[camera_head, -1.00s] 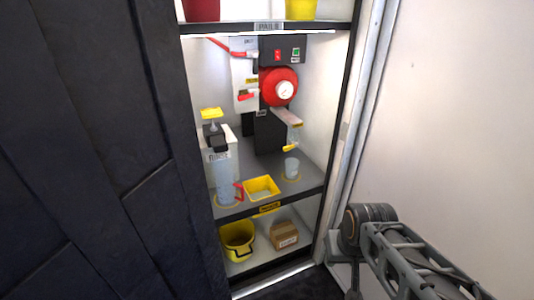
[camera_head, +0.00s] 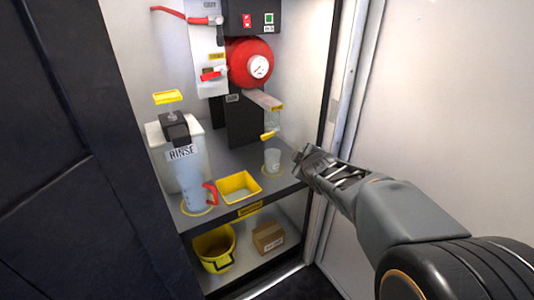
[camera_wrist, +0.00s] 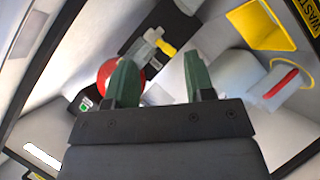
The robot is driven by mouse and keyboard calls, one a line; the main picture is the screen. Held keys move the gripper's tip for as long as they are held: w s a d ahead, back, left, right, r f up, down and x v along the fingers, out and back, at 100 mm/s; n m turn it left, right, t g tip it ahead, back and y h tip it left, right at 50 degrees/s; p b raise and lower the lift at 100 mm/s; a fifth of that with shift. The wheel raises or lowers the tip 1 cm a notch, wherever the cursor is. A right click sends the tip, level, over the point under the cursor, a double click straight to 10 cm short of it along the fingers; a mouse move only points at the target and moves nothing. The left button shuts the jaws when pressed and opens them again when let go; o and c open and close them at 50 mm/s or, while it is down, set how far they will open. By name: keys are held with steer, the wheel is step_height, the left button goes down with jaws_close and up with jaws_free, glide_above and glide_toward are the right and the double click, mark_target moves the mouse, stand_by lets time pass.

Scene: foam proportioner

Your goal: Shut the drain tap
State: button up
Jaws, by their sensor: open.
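The drain tap, a small yellow lever (camera_head: 268,136), sits at the bottom of a clear sight tube (camera_head: 272,119) at the right of the red-and-black unit. The lever points sideways to the left, slightly tilted. It also shows in the wrist view (camera_wrist: 166,47), beyond the gap between my fingers. My gripper (camera_head: 309,163) is at the right side of the shelf, lower than the lever and to its right, apart from it. In the wrist view its green fingers (camera_wrist: 160,62) stand open with nothing between them.
A clear cup (camera_head: 272,160) stands under the tap, close to my gripper. A yellow tray (camera_head: 239,187), a jug with a red handle (camera_head: 194,189) and the rinse bottle (camera_head: 176,130) stand further left. The cabinet's right frame (camera_head: 345,110) is close to my arm.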

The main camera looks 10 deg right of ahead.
mark_target(266, 138)
steer(key=w+a+f+n+t+y+b, duration=0.1)
steer(key=w+a+n+y+b, duration=0.1)
steer(key=w+n, duration=0.2)
steer(key=w+a+f+n+t+y+b, duration=0.1)
steer(key=w+a+n+t+y+b, duration=0.1)
steer(key=w, duration=0.7)
steer(key=w+a+f+n+t+y+b, duration=0.1)
steer(key=w+a+n+y+b, duration=0.1)
steer(key=w+n, duration=0.4)
steer(key=shift+w+a+f+n+t+y+b, duration=0.3)
steer(key=shift+w+y+b, duration=0.35)
steer(key=shift+b, duration=0.35)
steer(key=shift+s+r, duration=0.1)
